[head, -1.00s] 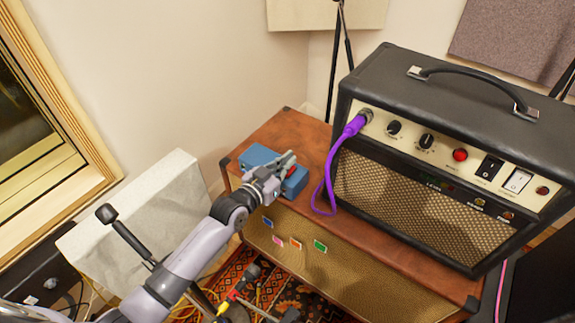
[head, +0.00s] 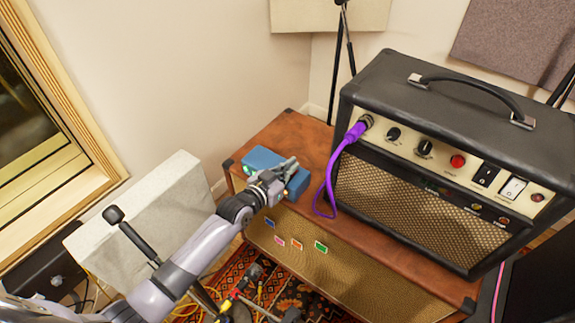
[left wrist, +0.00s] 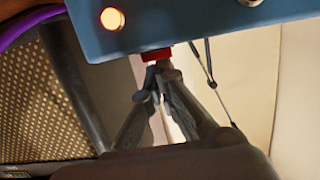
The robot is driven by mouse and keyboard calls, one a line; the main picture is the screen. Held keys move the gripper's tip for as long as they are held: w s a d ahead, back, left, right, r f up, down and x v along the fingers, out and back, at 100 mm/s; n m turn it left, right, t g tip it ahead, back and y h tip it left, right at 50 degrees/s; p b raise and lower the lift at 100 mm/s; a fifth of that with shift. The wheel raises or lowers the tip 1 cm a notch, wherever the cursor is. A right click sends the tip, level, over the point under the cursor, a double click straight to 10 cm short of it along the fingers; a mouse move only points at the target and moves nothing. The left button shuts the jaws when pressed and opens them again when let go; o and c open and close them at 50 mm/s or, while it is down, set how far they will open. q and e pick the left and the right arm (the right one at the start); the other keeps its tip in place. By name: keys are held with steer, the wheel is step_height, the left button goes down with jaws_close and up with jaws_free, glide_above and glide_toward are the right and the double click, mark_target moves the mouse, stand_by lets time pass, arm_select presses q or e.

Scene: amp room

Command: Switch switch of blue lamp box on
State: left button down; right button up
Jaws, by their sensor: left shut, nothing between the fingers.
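The blue lamp box (head: 262,157) lies on the brown cabinet top, left of the amplifier. In the left wrist view the box (left wrist: 200,25) fills the top, with a glowing round lamp (left wrist: 112,19) and a red switch (left wrist: 156,54) on its lower edge. My left gripper (head: 287,167) is at the box in the head view, covering part of it. In the left wrist view the left gripper (left wrist: 158,70) is shut and empty, its fingertips at the red switch and seemingly touching it. The switch is hidden in the head view. My right gripper is not in view.
The black amplifier (head: 440,150) stands on the brown cabinet (head: 370,255), with a purple cable (head: 327,185) looping close to the box. A pale block (head: 140,215) stands left of the cabinet. A wall rises behind the box.

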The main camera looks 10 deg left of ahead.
arm_select(q)
steer(key=r+p, duration=0.2)
steer(key=r, duration=0.1)
steer(key=r+p, duration=0.2)
steer(key=shift+w+d, duration=0.1)
steer(key=shift+w, duration=0.25)
steer(key=shift+s+a+f, duration=0.1)
steer(key=shift+s+a, duration=0.05)
steer(key=shift+s, duration=0.35)
steer(key=shift+s+a+f, duration=0.1)
steer(key=shift+s+a, duration=0.05)
steer(key=shift+s, duration=0.3)
steer(key=r+v, duration=0.1)
steer(key=v, duration=0.7)
steer(key=shift+r, duration=0.2)
steer(key=shift+w, duration=0.1)
